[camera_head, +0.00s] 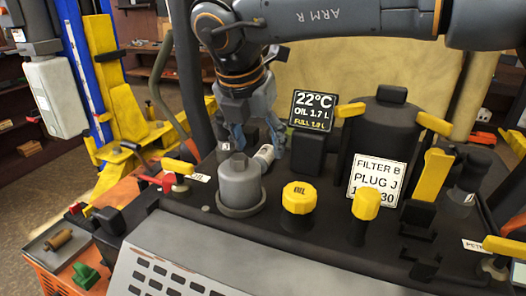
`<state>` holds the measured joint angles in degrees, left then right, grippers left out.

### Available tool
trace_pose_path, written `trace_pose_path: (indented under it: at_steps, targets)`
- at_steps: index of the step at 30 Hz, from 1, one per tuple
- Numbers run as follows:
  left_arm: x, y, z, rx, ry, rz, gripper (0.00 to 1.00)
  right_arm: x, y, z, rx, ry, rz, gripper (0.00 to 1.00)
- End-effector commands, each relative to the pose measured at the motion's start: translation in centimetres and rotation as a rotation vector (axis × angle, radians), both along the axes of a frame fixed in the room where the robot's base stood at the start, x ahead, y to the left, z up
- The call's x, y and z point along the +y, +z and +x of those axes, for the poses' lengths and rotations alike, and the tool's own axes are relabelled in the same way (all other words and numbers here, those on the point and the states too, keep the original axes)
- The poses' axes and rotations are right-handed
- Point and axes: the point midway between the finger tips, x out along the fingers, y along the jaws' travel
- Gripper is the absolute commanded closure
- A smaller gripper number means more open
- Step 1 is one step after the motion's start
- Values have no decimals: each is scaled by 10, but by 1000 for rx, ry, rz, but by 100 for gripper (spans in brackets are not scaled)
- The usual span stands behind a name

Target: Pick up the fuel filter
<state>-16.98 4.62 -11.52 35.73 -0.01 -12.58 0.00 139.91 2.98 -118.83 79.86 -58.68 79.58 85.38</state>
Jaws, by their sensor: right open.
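A small pale cylinder (264,157), which looks like the fuel filter, lies tilted on the dark engine deck, just behind and right of a grey capped canister (240,183). My right gripper (256,146) comes down from above with its fingers spread. Its fingertips are close to the pale cylinder and behind the canister's neck. I cannot tell whether a finger touches the cylinder. Nothing shows held. My left gripper is not in view.
A display (313,111) reads 22°C and oil 1.7 L. A sign (376,182) reads FILTER B, PLUG J. Yellow caps (299,198) and a black tank (385,135) crowd the right.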

Motion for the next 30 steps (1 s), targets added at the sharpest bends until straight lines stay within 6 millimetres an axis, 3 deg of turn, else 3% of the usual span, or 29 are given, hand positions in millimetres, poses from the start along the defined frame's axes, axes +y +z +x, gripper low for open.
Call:
trace_pose_path:
  at_steps: [1, 3, 8, 14, 16, 22, 30]
  targets:
    - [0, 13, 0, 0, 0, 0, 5, -3, -1, 2, 4, 1, -4, 42]
    - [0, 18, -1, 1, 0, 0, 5, -6, -12, 6, 2, 1, -3, 42]
    - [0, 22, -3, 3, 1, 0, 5, -7, -28, 11, 1, 1, -1, 42]
    - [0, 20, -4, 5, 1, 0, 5, -7, -30, 12, -1, 0, 0, 42]
    - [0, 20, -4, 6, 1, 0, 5, -7, -30, 12, -1, 0, 0, 50]
    - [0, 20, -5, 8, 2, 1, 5, -7, -30, 12, -1, 0, 0, 90]
    - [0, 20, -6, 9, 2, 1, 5, -7, -30, 12, -1, 0, 0, 93]
